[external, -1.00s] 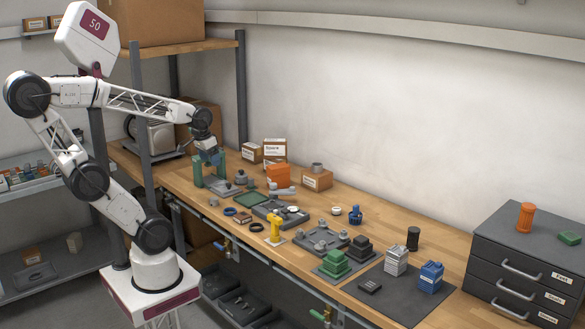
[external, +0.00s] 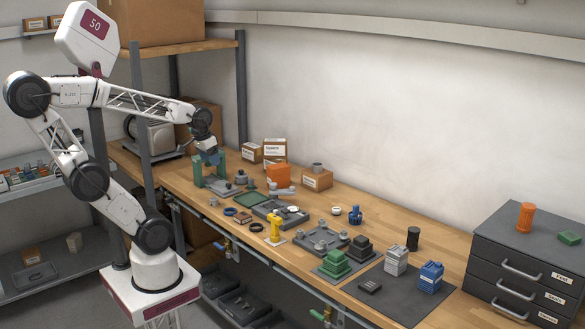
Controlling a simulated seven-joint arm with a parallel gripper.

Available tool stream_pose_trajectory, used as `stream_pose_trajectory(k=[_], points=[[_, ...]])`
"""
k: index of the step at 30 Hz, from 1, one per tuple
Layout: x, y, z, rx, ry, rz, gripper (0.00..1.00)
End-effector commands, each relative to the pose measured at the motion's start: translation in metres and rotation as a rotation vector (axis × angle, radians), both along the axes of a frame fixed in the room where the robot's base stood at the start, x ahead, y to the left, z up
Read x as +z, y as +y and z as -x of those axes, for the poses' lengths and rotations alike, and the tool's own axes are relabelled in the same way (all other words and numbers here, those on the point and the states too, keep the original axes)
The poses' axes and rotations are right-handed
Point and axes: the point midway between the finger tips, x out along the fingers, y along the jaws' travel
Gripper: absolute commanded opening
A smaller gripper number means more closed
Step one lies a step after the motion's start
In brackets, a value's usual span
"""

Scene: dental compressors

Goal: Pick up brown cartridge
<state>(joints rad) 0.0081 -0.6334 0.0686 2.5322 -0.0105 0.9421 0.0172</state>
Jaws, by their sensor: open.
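A small brown block (external: 242,217), which looks like the brown cartridge, lies low on the wooden bench near its front edge, beside two dark rings. My gripper (external: 210,160) points down over the far left part of the bench, at a green upright stand (external: 197,172). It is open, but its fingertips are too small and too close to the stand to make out. It is apart from the brown block, which lies farther right and nearer the front edge.
A blue ring (external: 230,211), a black ring (external: 256,227), a yellow part (external: 275,230) and a grey tray (external: 268,211) surround the brown block. An orange block (external: 278,174) and cardboard boxes (external: 317,180) stand behind. A shelf post (external: 140,110) rises near my arm.

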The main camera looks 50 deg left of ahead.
Motion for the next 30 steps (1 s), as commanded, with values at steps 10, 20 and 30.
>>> stream_pose_trajectory(k=[10, 20, 30], points=[[0.018, 0.0, -0.001, 0.0, -0.004, 0.0, 0.71], [0.053, 0.009, -0.011, -0.027, 0.007, -0.042, 0.71], [0.063, 0.054, -0.061, -0.158, 0.049, -0.231, 0.71]])
